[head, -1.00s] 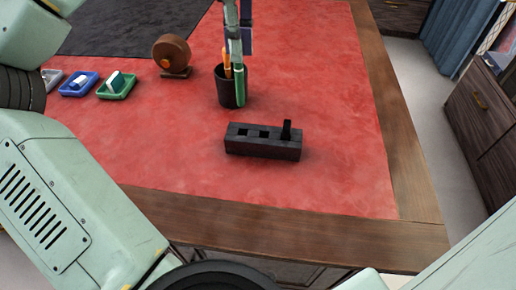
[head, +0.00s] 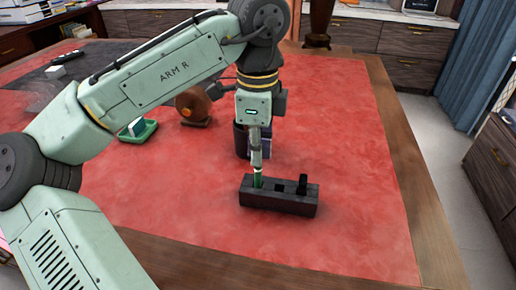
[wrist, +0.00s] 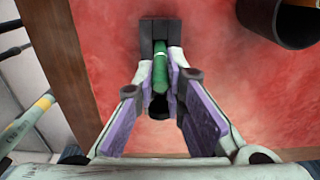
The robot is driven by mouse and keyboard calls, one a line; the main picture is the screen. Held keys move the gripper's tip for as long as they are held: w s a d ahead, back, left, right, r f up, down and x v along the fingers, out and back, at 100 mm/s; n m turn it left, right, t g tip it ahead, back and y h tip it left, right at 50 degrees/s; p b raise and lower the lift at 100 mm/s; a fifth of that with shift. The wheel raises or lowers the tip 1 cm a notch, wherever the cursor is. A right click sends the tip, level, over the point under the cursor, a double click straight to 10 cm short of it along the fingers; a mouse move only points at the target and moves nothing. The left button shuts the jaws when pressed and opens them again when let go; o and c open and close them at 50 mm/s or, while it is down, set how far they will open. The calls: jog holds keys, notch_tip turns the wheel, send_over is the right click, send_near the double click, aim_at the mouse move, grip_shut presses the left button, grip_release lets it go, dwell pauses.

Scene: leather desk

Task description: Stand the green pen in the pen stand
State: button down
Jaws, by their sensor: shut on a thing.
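The pen stand (head: 278,201) is a dark block with several slots, lying on the red desk top. A black pen (head: 302,185) stands in its right slot. My gripper (head: 257,168) is shut on the green pen (head: 258,181), above the stand's left end. The pen looks upright, and its lower end meets the stand at the left slot; how deep it sits I cannot tell. In the wrist view the green pen (wrist: 160,68) is between the purple-lined fingers, against the dark stand (wrist: 147,35). A dark shape below it there is unclear.
The dark pen cup (head: 240,140) stands just behind my gripper, partly hidden by it; it also shows in the wrist view (wrist: 263,17). A round brown object (head: 190,104) and a green tray (head: 150,131) are further left. The red surface in front is clear.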

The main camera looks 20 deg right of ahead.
jog(key=shift+f, duration=0.1)
jog(key=c, duration=1.7)
grip_release()
jog(key=shift+o, duration=0.2)
notch_tip(320, 180, up, 12)
jog(key=p, duration=0.1)
